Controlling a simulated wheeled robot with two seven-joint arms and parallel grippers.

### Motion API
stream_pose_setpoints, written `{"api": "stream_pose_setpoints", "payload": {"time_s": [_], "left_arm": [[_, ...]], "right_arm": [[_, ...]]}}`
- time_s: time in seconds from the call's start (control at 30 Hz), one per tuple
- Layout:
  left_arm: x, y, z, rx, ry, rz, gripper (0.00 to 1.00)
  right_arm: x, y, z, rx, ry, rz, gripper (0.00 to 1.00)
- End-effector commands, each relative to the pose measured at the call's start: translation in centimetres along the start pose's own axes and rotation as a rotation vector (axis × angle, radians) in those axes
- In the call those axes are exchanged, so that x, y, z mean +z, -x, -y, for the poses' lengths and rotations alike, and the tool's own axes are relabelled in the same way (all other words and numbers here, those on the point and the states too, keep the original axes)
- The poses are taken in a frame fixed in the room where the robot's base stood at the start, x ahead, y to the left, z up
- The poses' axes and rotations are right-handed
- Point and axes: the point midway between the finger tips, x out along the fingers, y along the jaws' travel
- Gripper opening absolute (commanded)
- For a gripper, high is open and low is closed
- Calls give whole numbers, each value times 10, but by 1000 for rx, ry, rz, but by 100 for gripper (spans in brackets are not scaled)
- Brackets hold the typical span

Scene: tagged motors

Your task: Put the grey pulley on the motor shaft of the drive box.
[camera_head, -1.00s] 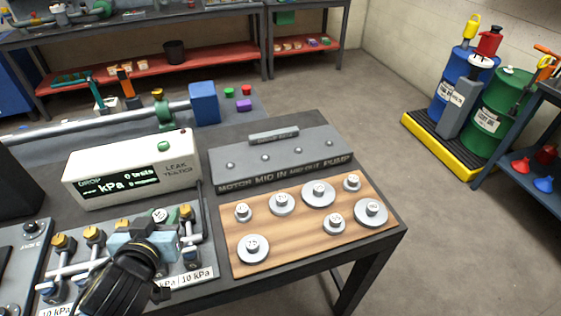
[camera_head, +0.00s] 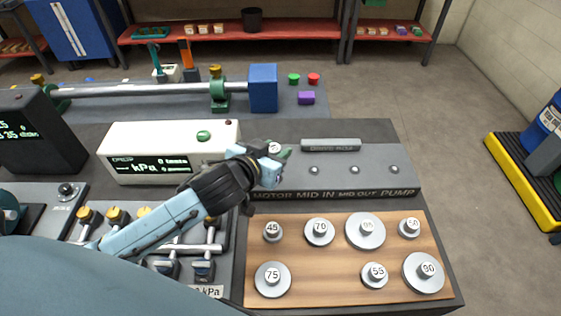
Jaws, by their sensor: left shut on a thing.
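My right gripper is not in view.
A wooden board (camera_head: 335,270) with several numbered grey pulleys lies in front of the drive box. The white leak tester (camera_head: 160,135) stands left of the gripper. A valve panel lies under my left arm. A blue block (camera_head: 263,88) and pipe are behind.

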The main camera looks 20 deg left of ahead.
Motion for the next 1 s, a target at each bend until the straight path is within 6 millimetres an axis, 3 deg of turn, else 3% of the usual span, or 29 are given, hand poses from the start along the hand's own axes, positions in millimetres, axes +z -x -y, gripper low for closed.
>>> {"api": "stream_pose_setpoints", "payload": {"time_s": [0.03,0.2,0.4,0.77,0.9,1.0], "left_arm": [[-4,-12,8,13,-14,-5,12],[-14,-34,23,50,-20,-3,12],[18,-50,25,55,-18,2,12],[52,-63,24,57,-18,0,12],[71,-71,24,56,-18,0,12],[74,-72,24,56,-19,-2,12]], "right_arm": [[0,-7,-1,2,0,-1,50],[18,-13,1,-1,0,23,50],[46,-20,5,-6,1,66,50],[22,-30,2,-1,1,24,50],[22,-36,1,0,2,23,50],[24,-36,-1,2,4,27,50]]}}
